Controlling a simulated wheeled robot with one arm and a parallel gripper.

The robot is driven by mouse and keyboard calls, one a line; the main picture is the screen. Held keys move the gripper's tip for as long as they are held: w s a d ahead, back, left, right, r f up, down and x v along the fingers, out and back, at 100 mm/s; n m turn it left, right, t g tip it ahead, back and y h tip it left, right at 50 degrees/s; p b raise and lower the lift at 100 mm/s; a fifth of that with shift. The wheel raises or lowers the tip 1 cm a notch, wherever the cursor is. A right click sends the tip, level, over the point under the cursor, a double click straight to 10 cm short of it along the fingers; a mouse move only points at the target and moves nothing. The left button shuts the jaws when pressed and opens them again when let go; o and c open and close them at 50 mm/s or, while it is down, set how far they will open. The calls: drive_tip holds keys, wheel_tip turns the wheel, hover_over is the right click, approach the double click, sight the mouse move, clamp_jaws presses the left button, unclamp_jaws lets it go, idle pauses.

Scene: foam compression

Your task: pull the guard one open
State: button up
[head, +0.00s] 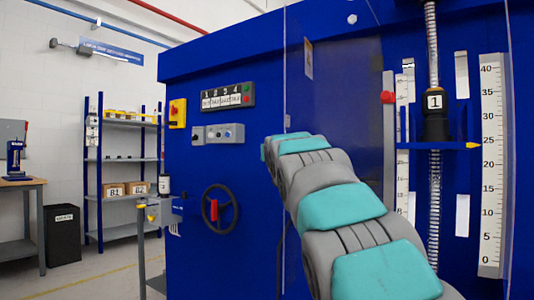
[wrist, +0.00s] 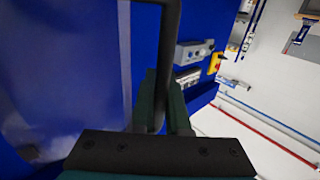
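The guard (head: 340,95) is a clear panel with thin bright edges in front of the right part of the blue machine; it looks closed. My arm crosses in front of it in the head view, and my gripper (head: 268,149) at its far end is mostly hidden there. In the wrist view, a dark upright bar, the guard's handle (wrist: 168,40), runs between the two dark green fingers of my gripper (wrist: 163,100). The fingers lie close against both sides of the bar, with no clear gap. The clear panel (wrist: 70,70) fills the left of the wrist view.
Behind the guard are a carriage marked 1 (head: 435,102), a threaded screw and a scale (head: 491,165). The blue front to the left bears a black handwheel (head: 220,209), a button box (head: 218,134) and a counter panel (head: 227,97). Shelves (head: 125,160) stand far left; floor before them is clear.

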drive_tip(key=shift+d+r, duration=0.6)
drive_tip(key=shift+d, duration=0.1)
drive_tip(key=s+f+b, duration=0.1)
drive_tip(key=s, duration=0.6)
drive_tip(key=shift+s+d+b, duration=0.15)
drive_tip(key=shift+s+b, duration=0.1)
drive_tip(key=shift+b, duration=0.05)
drive_tip(key=shift+d, duration=0.15)
drive_tip(key=shift+s+f, duration=0.1)
